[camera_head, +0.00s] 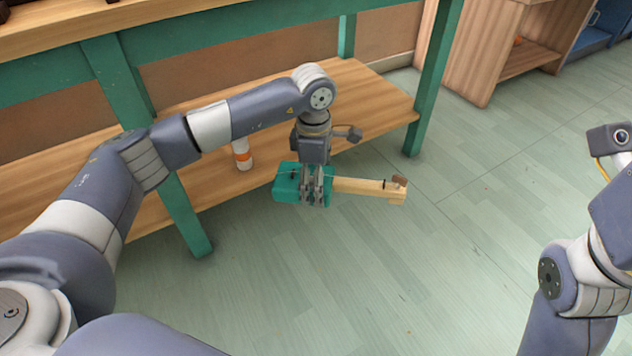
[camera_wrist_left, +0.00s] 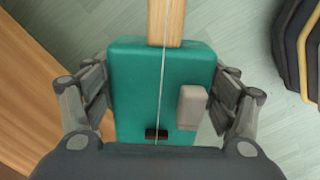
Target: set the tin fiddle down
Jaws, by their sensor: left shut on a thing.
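The tin fiddle has a teal box body (camera_head: 286,184) and a pale wooden neck (camera_head: 360,187) that points right in the head view. My left gripper (camera_head: 313,198) is shut on the body and holds the fiddle in front of the bench's lower shelf. In the left wrist view the teal body (camera_wrist_left: 165,85) sits between both fingers of my left gripper (camera_wrist_left: 160,100), with a string, a dark bridge and a grey block on its face. My right arm shows at the right edge of the head view; its fingers are out of the picture.
A green-legged bench with a wooden lower shelf (camera_head: 375,95) stands at the left and back. A white and orange cylinder (camera_head: 241,154) stands on that shelf. A wooden cabinet (camera_head: 470,45) is at the back right. The green plank floor (camera_head: 400,270) is clear in the middle.

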